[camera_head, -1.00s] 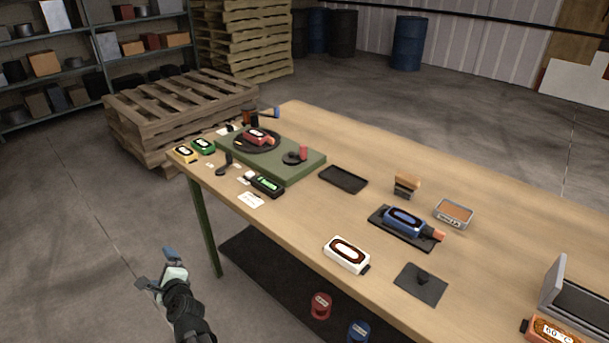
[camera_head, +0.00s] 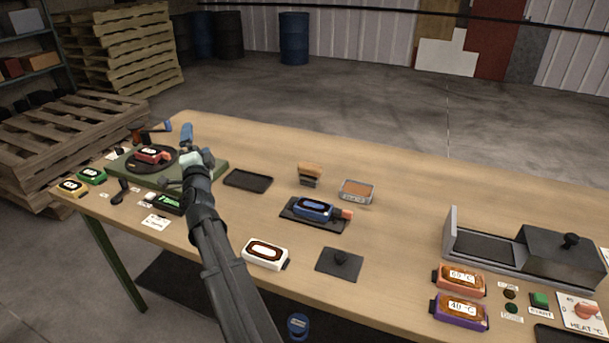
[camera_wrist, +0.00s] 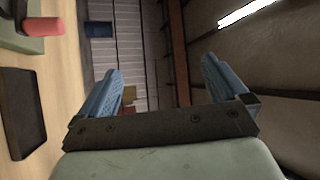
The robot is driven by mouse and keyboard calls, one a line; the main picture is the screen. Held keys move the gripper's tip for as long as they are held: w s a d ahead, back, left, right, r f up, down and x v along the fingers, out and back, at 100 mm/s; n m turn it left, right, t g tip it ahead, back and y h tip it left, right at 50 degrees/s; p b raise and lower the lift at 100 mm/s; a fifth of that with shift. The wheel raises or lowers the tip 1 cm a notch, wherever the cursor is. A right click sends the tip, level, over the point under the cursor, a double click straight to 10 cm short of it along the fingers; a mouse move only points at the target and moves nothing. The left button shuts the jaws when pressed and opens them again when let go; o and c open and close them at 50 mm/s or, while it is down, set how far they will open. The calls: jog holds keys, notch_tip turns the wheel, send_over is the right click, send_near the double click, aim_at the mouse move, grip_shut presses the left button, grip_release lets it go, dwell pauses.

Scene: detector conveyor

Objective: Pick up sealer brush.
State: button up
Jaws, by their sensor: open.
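The likely sealer brush (camera_head: 310,172), a tan-topped block with a darker lower part, stands on the table near its middle in the head view. It is beside a small open tin with an orange-brown top (camera_head: 357,191). My gripper (camera_head: 180,158) is open, over the green board at the left, well to the left of the brush. In the wrist view, its two blue fingers (camera_wrist: 162,85) are spread with nothing between them. The brush is not visible in the wrist view.
A black tray (camera_head: 248,180) lies between my gripper and the brush. A blue device (camera_head: 313,209) on a dark plate stands in front of the brush. A red cylinder (camera_wrist: 43,27) is left of my fingers in the wrist view. The table behind the brush is clear.

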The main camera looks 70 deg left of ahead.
jog(key=w+a+r+n, duration=0.3)
jog(key=w+a+r, duration=0.2)
jog(key=w, duration=0.4)
jog(key=w+a+f+n+g+h, duration=0.2)
jog(key=a+n+g+h, duration=0.1)
jog(key=a+n+g, duration=0.15)
jog(key=t+h, duration=0.1)
jog(key=h, duration=1.7)
send_over(310, 164)
notch_tip(310, 164, down, 7)
notch_tip(310, 164, down, 14)
jog(key=shift+a+r, duration=0.15)
jog(key=shift+r, duration=0.05)
jog(key=shift+c, duration=0.3)
jog(key=c, duration=0.7)
